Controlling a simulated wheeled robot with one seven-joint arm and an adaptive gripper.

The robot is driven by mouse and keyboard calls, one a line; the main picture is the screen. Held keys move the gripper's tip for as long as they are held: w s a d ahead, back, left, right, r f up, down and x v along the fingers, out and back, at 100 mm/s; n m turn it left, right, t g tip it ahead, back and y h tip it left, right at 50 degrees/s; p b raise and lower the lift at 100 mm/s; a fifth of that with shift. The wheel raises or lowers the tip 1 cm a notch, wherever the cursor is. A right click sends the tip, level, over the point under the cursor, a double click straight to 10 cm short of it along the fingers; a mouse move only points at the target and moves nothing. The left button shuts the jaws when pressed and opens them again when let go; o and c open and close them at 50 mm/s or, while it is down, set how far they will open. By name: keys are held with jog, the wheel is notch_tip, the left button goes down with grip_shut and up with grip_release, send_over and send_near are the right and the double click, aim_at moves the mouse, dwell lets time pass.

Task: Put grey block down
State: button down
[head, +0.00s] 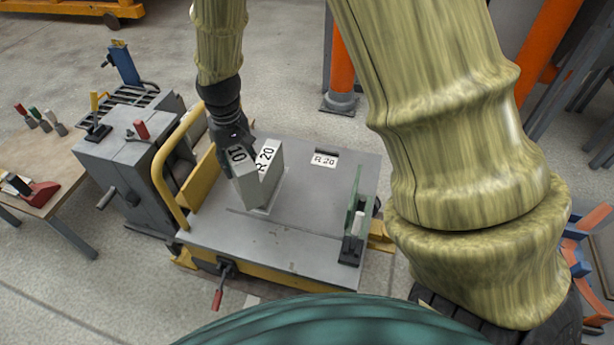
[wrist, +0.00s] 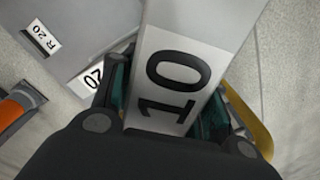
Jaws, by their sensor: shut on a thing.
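My gripper (head: 236,142) is shut on a grey block marked "10" (head: 246,186). In the wrist view the block (wrist: 198,28) stands between the fingers (wrist: 165,108), with its "10" label facing the camera. In the head view the block is over the left part of the grey table top (head: 310,221), close beside another grey block marked "R 20" (head: 270,166). I cannot tell whether the held block touches the table or the other block. In the wrist view the other block's "20" label (wrist: 93,77) is partly hidden by my gripper.
A flat "R 20" label (head: 324,160) and a dark slot lie at the table's back. A yellow rail (head: 165,165) borders the left side. A greenish upright plate (head: 353,200) stands at the right. The table's middle and front are clear.

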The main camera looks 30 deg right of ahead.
jog(key=m, duration=0.1)
jog(key=d+m, duration=0.1)
jog(key=m, duration=0.1)
jog(key=shift+s+d+p, duration=0.2)
jog(key=shift+d+p, duration=0.1)
jog(key=shift+p, duration=0.1)
jog(key=s+d+m+p, duration=0.2)
jog(key=d+m+p, duration=0.35)
jog(key=m, duration=1.25)
jog(key=s+d+m+p, duration=0.1)
jog(key=d+m+p, duration=0.1)
jog(key=d+m, duration=1.1)
jog(key=shift+s+a+f+m+b, duration=0.1)
jog(key=shift+a+f+m+b, duration=0.1)
jog(key=shift+f+m+b, duration=1.95)
jog(key=shift+s+a+f+m+b, duration=0.15)
jog(key=shift+f+m+b, duration=0.55)
jog(key=shift+f+m, duration=1.65)
jog(key=shift+w+a+f+m+b, duration=0.15)
jog(key=shift+f+m+b, duration=1.05)
jog(key=shift+f, duration=2.25)
jog(key=shift+s, duration=0.1)
